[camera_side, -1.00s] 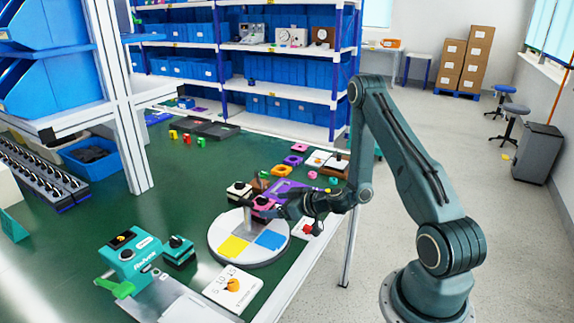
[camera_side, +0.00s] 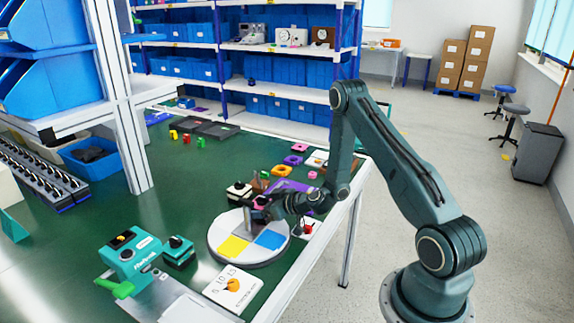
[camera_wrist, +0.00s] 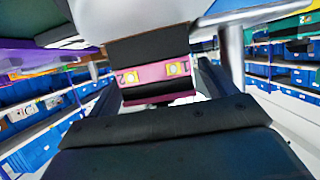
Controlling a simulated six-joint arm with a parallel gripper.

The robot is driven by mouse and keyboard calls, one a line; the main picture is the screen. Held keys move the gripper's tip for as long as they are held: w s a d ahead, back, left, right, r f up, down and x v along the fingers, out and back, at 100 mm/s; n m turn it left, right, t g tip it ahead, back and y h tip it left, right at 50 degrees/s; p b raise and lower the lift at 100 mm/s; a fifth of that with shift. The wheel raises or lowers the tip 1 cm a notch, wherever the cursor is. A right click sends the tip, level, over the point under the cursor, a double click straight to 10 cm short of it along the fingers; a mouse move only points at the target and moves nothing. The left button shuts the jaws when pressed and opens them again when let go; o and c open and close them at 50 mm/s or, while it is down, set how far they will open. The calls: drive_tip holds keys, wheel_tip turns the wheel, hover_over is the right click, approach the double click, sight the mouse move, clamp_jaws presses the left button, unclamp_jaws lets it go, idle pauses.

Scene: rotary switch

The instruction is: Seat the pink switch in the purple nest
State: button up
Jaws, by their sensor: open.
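The pink switch (camera_side: 260,202) is at the back of the round turntable, mostly hidden by my gripper (camera_side: 264,207) in the side view.
The round turntable (camera_side: 232,258) has yellow, blue and grey sectors. A teal device (camera_side: 130,256) and a white dial card (camera_side: 234,286) stand in front. Several small coloured parts, including a purple ring (camera_side: 293,160), lie behind. The table's right edge runs close to my arm.

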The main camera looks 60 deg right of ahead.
idle(0.4)
drive_tip(key=c, duration=1.2)
drive_tip(key=shift+o, duration=0.2)
drive_tip(key=shift+r, duration=0.1)
wheel_tip(320, 180, up, 20)
idle(0.8)
